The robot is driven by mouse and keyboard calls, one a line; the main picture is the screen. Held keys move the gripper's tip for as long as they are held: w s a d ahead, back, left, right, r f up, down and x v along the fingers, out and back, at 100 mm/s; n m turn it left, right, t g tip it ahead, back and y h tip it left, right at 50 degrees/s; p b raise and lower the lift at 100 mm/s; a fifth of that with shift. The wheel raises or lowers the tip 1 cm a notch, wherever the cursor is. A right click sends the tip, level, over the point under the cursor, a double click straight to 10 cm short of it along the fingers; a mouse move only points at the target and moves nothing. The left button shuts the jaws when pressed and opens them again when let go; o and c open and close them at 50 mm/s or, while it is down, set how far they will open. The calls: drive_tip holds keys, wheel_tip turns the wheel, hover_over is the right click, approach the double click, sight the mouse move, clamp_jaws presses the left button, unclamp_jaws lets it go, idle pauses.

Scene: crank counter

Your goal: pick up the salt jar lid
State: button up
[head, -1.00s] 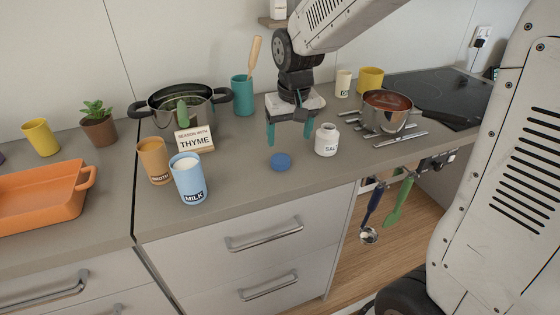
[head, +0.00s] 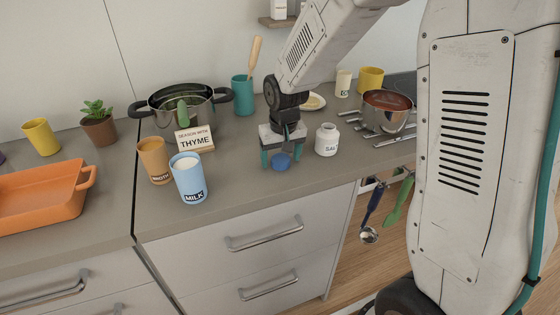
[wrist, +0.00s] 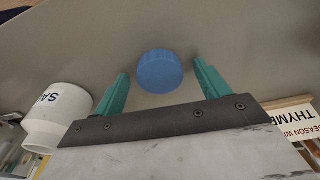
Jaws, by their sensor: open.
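The blue salt jar lid (head: 281,162) lies on the counter, left of the open white salt jar (head: 327,140). My gripper (head: 282,158) is low over the counter at the lid, its teal fingers open on either side of it in the head view. In the wrist view, the lid (wrist: 160,71) shows just beyond and between the two fingertips (wrist: 160,74), with a gap to each. I cannot tell how far down the fingers reach around it. The jar also shows at the left in the wrist view (wrist: 58,117).
A blue milk cup (head: 188,178), an orange broth cup (head: 154,160) and a thyme sign (head: 195,139) stand left of my gripper. A pot (head: 387,110) sits on a metal trivet at the right. The counter (head: 250,188) in front is clear.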

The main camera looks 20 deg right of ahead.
drive_tip(key=shift+c, duration=0.3)
drive_tip(key=c, duration=1)
drive_tip(key=shift+r, duration=0.1)
